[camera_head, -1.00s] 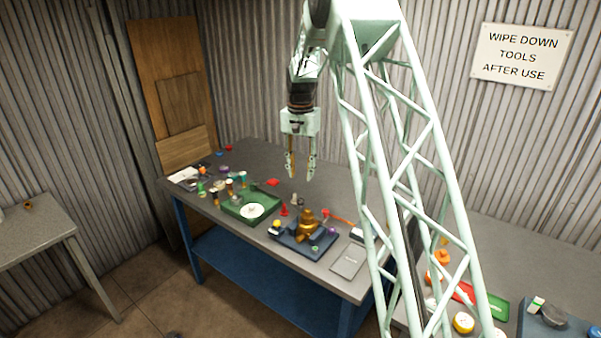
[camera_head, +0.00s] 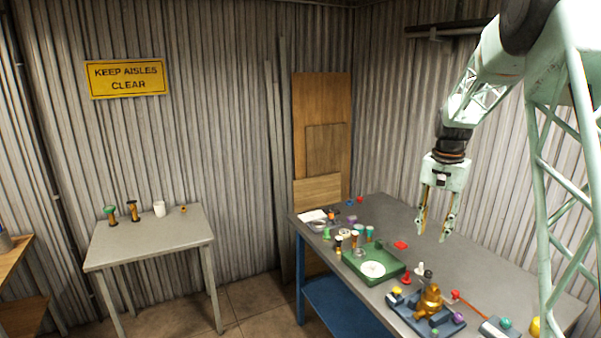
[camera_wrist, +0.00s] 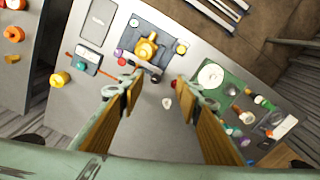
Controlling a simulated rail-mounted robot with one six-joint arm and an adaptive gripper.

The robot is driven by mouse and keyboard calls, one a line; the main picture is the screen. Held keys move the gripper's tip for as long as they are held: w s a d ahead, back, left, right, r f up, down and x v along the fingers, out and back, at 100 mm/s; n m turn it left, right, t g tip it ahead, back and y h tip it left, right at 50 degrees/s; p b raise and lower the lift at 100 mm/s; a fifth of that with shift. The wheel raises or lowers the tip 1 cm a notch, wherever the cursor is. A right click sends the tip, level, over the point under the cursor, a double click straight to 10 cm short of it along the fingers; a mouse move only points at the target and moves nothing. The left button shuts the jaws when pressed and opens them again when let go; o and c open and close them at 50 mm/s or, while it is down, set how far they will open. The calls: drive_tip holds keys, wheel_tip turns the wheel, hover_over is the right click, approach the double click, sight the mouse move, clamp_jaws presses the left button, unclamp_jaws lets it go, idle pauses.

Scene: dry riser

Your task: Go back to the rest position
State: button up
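My gripper (camera_head: 434,238) hangs from my arm above the blue-legged workbench (camera_head: 372,212) in the head view, fingers pointing down. Its two fingers are apart with nothing between them, and it touches nothing. In the wrist view my gripper (camera_wrist: 154,90) also shows spread fingers over the bare grey benchtop. Below it are a brass fitting (camera_head: 429,300) on a dark blue base and a green tray (camera_head: 385,276) with a white disc (camera_head: 373,269). The wrist view shows the brass fitting (camera_wrist: 146,46) ahead and the green tray (camera_wrist: 240,98) to the right.
Several small bottles and coloured parts crowd the bench's left end. A separate grey table (camera_head: 150,241) at left holds a white cup (camera_head: 159,208) and a few small items. Wooden boards (camera_head: 322,125) lean in the corner. Open floor lies between the tables.

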drive_tip(key=s+a+r+n+t+b, duration=0.1)
drive_tip(key=s+a+r, duration=0.4)
drive_tip(key=s, duration=0.3)
drive_tip(key=s+a+r+n+b, duration=0.1)
drive_tip(key=s+a+r+n, duration=0.1)
drive_tip(key=s+a+r, duration=0.5)
drive_tip(key=s+a+r+n+t+b, duration=0.15)
drive_tip(key=s+r, duration=0.25)
drive_tip(key=s, duration=0.6)
drive_tip(key=s+a+f+n, duration=0.1)
drive_tip(key=s+a, duration=0.1)
drive_tip(key=s, duration=0.8)
drive_tip(key=s+a+f+n+b, duration=0.1)
drive_tip(key=s+a+f, duration=0.1)
drive_tip(key=s, duration=0.8)
drive_tip(key=s+a+f+n+t+b, duration=0.1)
drive_tip(key=s+a+f+n, duration=0.1)
drive_tip(key=s, duration=0.8)
drive_tip(key=shift+s+a, duration=0.2)
drive_tip(key=shift+a, duration=0.4)
drive_tip(key=shift+a, duration=0.1)
